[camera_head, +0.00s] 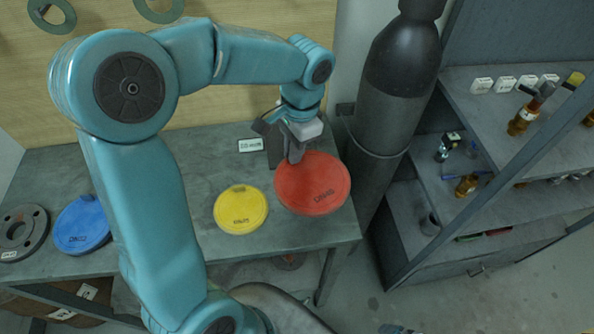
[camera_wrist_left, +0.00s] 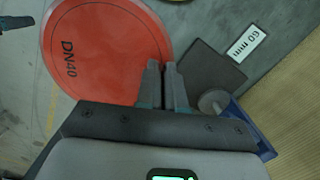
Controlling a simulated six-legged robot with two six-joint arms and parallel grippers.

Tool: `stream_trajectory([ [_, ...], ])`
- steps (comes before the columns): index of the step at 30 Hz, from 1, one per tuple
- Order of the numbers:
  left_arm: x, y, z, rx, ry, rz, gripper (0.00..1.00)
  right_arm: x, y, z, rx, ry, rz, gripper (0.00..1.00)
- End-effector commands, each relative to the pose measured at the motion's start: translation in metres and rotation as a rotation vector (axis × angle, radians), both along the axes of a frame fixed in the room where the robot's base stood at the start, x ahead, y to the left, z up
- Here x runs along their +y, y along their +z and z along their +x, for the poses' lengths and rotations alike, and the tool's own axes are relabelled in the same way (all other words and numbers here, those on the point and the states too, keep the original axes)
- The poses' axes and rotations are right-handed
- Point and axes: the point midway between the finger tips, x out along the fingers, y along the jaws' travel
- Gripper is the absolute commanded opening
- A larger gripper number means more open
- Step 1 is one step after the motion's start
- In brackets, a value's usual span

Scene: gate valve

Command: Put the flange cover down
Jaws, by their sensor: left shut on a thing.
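The flange cover is a red disc (camera_head: 312,182) marked DN40, near the right end of the grey table. It also shows in the left wrist view (camera_wrist_left: 105,45). My left gripper (camera_head: 294,155) is shut on the red cover at its far edge; the fingers (camera_wrist_left: 163,70) sit close together there. The grip point itself is mostly hidden by the fingers. The cover reaches past the table's right edge in the wrist view. I cannot tell whether it touches the tabletop. A dark, teal-edged part at the wrist view's top left looks like my right gripper (camera_wrist_left: 15,22); its jaws are unclear.
A yellow cover (camera_head: 241,209) lies just left of the red one. A blue cover (camera_head: 82,225) and a grey flange (camera_head: 22,232) lie farther left. A dark block (camera_wrist_left: 208,78) stands by a 60 mm label (camera_wrist_left: 246,44). A black cylinder (camera_head: 393,100) stands right of the table.

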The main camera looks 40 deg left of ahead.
Motion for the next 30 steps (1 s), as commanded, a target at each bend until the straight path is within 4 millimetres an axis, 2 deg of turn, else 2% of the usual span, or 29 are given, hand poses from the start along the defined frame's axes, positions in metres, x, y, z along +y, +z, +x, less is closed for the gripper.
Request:
stream_trajectory([
  [1, 0.000, -0.013, 0.000, 0.006, 0.000, 0.001, 0.00, 0.000, 0.000, 0.000, 0.000, 0.000, 0.000, 1.00],
  [3, 0.000, -0.026, 0.001, 0.005, 0.001, 0.000, 0.00, 0.000, 0.000, 0.000, 0.000, 0.001, 0.000, 1.00],
  [8, 0.000, -0.040, 0.003, 0.002, 0.000, 0.001, 0.00, 0.000, 0.001, 0.001, -0.001, 0.000, 0.000, 1.00],
  [15, 0.000, -0.077, 0.005, 0.004, 0.000, 0.000, 0.00, 0.000, 0.001, 0.000, 0.000, 0.000, 0.000, 1.00],
  [29, 0.000, -0.087, 0.007, 0.000, 0.001, 0.000, 0.00, 0.000, -0.004, 0.000, -0.001, 0.000, 0.000, 1.00],
  [30, 0.000, -0.086, 0.007, 0.000, 0.001, 0.001, 0.14, 0.000, -0.003, 0.000, 0.000, 0.000, 0.000, 1.00],
])
